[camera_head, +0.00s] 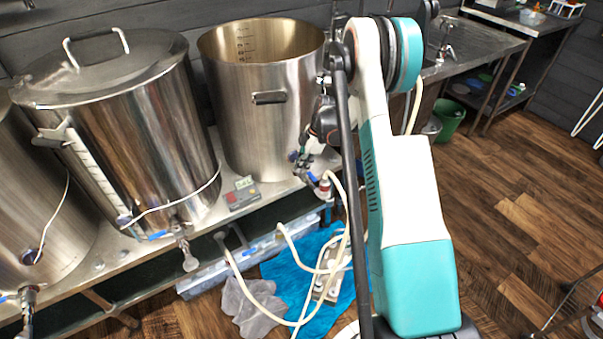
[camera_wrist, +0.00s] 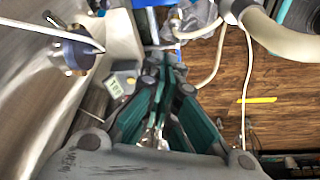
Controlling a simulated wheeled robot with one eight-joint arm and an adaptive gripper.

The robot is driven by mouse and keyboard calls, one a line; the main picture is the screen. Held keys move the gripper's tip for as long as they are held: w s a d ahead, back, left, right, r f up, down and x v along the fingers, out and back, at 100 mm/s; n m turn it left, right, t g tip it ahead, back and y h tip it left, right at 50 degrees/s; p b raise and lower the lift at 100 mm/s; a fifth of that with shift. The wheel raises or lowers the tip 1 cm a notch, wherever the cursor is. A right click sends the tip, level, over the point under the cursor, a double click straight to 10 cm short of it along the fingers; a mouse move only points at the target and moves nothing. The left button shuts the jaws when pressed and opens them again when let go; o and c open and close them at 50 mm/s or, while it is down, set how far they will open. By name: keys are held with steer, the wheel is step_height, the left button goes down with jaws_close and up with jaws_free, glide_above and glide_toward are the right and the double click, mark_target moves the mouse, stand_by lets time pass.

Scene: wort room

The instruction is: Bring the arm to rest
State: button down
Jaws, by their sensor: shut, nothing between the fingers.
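My arm, white and teal, stands upright right of centre in the head view. My gripper (camera_wrist: 160,72) shows in the wrist view with its teal-sided fingers brought together at the tips. It is shut and empty. In the wrist view it is in front of the bench, close to a steel kettle wall at the left.
An open steel kettle (camera_head: 240,110) and a lidded kettle (camera_head: 125,125) stand on the bench beside a small controller (camera_head: 243,193). Hoses (camera_head: 262,283), a blue cloth (camera_head: 285,275) and a grey rag (camera_head: 247,308) lie below. Wooden floor (camera_head: 500,200) is open at right.

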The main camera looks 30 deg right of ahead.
steer(key=s+a+r+m+t, duration=0.1)
steer(key=a+r, duration=0.2)
steer(key=r, duration=0.4)
steer(key=s+a+r+m+h+p, duration=0.1)
steer(key=a+r+m, duration=0.1)
steer(key=r, duration=0.4)
steer(key=s+a+r+m+t, duration=0.1)
steer(key=a+r, duration=0.2)
steer(key=r, duration=0.4)
steer(key=s+a+r+m+t+h, duration=0.1)
steer(key=s+a+r+m, duration=0.2)
steer(key=s+a+r, duration=0.6)
steer(key=s+a+r+m+t, duration=0.1)
steer(key=s+a+r+m, duration=0.1)
steer(key=s, duration=0.7)
steer(key=s+a+r+m+t+h, duration=0.1)
steer(key=s+m, duration=0.4)
steer(key=s, duration=0.5)
steer(key=shift+a+r+t+h, duration=0.3)
steer(key=shift+a+r+t, duration=0.05)
steer(key=shift+a+t, duration=0.15)
